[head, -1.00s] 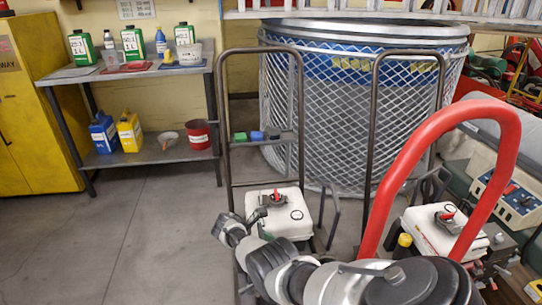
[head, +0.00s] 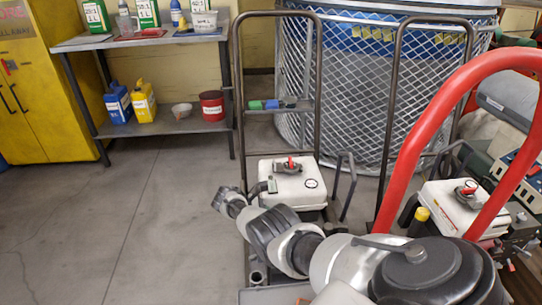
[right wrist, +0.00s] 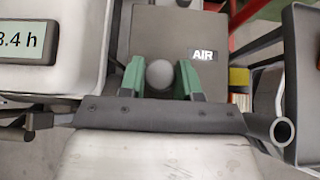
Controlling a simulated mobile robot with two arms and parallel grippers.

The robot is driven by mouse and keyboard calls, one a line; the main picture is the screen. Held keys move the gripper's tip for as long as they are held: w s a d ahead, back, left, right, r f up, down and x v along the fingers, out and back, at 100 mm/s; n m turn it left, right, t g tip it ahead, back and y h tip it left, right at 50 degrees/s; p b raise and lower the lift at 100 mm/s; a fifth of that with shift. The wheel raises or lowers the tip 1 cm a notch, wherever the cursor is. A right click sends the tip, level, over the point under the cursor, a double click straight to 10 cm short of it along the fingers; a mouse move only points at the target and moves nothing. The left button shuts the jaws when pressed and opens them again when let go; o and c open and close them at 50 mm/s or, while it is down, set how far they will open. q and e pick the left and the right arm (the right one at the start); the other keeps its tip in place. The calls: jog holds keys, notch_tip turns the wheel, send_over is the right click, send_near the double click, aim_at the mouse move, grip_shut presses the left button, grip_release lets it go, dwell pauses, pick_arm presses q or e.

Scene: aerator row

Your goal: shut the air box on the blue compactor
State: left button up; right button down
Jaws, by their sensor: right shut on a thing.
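In the right wrist view my right gripper (right wrist: 160,78) has green fingers shut on a round grey knob (right wrist: 160,73). The knob is in front of the grey air box (right wrist: 160,35), which bears an AIR label (right wrist: 205,55). I cannot tell whether its lid is fully shut. A display reading "3.4 h" (right wrist: 20,42) is at upper left. In the head view a machine with a white tank (head: 296,183) and red cap stands within a dark tubular handle; no blue shows on it. My right arm reaches to its left side, its fingers hidden. My left gripper is not in view.
A second machine with a white tank (head: 452,208) and thick red handle (head: 400,165) stands at right. A mesh cage (head: 350,95) is behind. A shelf (head: 190,126) and yellow cabinet (head: 45,95) are at left. The floor (head: 100,240) at left is clear.

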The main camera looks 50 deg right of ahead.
jog(key=shift+a+f, duration=0.35)
jog(key=c, duration=1)
grip_release()
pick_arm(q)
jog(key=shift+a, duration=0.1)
pick_arm(e)
jog(key=shift+o, duration=1.1)
jog(key=shift+f, duration=0.1)
jog(key=shift+a, duration=0.1)
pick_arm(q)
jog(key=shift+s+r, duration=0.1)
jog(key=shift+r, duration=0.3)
pick_arm(e)
jog(key=d+v, duration=0.1)
jog(key=v, duration=1)
jog(key=shift+a+r, duration=0.15)
jog(key=shift+r, duration=0.3)
jog(key=shift+w, duration=0.15)
